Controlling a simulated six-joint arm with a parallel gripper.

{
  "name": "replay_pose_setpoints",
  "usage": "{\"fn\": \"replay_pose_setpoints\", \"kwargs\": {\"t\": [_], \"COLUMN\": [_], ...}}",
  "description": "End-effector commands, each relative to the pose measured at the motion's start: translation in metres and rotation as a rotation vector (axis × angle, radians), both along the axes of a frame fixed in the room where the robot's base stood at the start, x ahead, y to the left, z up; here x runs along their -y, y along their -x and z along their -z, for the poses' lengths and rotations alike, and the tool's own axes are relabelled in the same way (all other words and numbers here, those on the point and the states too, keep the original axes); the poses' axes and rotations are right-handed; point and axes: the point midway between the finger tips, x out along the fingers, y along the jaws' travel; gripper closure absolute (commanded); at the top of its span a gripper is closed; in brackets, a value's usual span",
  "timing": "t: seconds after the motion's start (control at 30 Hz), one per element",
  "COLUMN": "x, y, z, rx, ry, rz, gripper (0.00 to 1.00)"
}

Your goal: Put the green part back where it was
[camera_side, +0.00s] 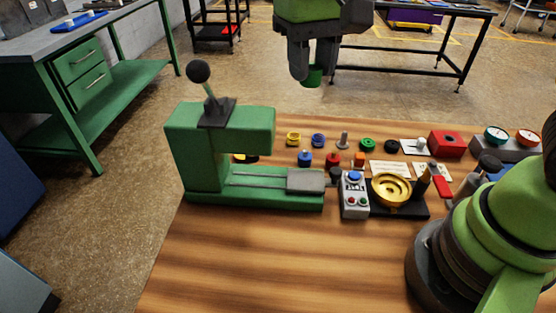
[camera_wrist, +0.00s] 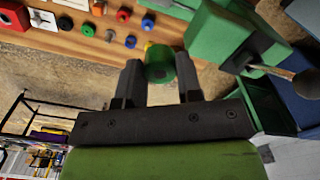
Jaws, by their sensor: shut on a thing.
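My gripper (camera_side: 311,66) is high above the far edge of the wooden table in the side view, pointing down. It is shut on a small green cylindrical part (camera_side: 313,78). In the wrist view the green part (camera_wrist: 159,64) sits between the two dark fingers, its round end facing the camera's far side. A second green piece, a ring (camera_side: 367,145), lies in the back row on the table; it also shows in the wrist view (camera_wrist: 88,29).
A green press (camera_side: 180,150) with a black ball lever (camera_side: 199,72) stands at the table's left. Yellow (camera_side: 293,138) and blue rings (camera_side: 318,140) lie in the back row. A button box (camera_side: 354,195) and brass dish (camera_side: 391,188) stand nearer. The front table is clear.

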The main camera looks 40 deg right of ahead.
Motion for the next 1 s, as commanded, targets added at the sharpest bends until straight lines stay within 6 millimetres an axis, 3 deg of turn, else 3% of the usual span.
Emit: {"fn": "replay_pose_setpoints", "kwargs": {"t": [0.5,0.77,1.0], "x": [0.011,0.017,0.016], "y": [-0.079,-0.098,-0.097], "z": [0.001,0.004,0.036], "rx": [-0.005,-0.003,-0.007], "ry": [0.004,-0.002,0.0], "rz": [0.001,0.006,0.004], "gripper": [0.98,0.98,0.98]}}
